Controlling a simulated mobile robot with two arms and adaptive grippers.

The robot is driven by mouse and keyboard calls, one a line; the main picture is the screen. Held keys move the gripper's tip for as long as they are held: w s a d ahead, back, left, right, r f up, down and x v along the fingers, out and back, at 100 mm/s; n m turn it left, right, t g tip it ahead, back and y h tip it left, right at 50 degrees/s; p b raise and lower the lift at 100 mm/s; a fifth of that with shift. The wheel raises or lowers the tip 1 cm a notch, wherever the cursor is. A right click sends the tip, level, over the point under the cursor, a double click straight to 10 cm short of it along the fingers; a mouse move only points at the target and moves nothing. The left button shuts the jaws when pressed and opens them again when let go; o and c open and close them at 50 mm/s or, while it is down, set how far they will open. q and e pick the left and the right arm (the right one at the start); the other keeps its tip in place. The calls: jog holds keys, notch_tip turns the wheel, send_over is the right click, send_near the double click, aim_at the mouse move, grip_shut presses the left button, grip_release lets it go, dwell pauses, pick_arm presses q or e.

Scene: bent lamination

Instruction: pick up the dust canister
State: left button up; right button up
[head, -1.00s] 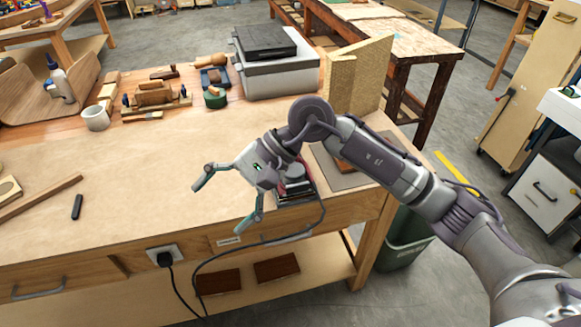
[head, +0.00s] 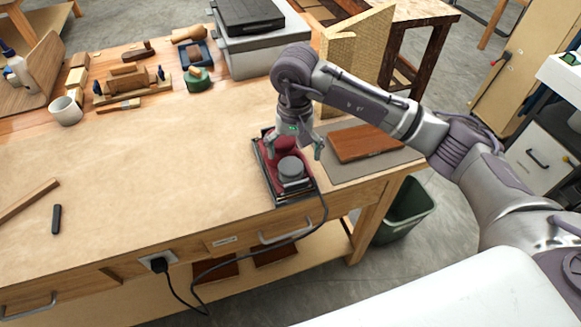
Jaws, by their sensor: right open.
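A red and black electric sander (head: 268,150) sits near the front right edge of the workbench, with its cord running off the front. A grey round part (head: 291,168) stands on the near end of the sander. It looks like the dust canister, but I cannot be certain. My right gripper (head: 295,148) is open and points down over the sander, with one finger to each side. Its fingers are behind or above the grey part, and I cannot tell whether they touch the sander. My left gripper is out of view.
A reddish-brown board (head: 366,143) lies on a grey mat right of the sander. Behind stand a grey case (head: 262,52) and a tan corner piece (head: 350,60). The bench's middle is clear.

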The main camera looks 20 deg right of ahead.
aim_at(291, 165)
jog(key=shift+a+f+p, duration=0.2)
jog(key=shift+f+p, duration=0.35)
jog(key=shift+f, duration=0.05)
jog(key=f, duration=0.1)
jog(key=f+p, duration=0.1)
jog(key=f, duration=0.1)
jog(key=shift+a+f+p, duration=0.2)
jog(key=shift+f+p, duration=0.05)
jog(key=shift+p, duration=0.05)
jog(key=shift+w+f, duration=0.1)
jog(key=shift+f, duration=0.2)
jog(key=c, duration=0.6)
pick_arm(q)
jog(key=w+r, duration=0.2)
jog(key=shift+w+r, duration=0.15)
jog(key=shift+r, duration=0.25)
pick_arm(e)
jog(key=c, duration=0.8)
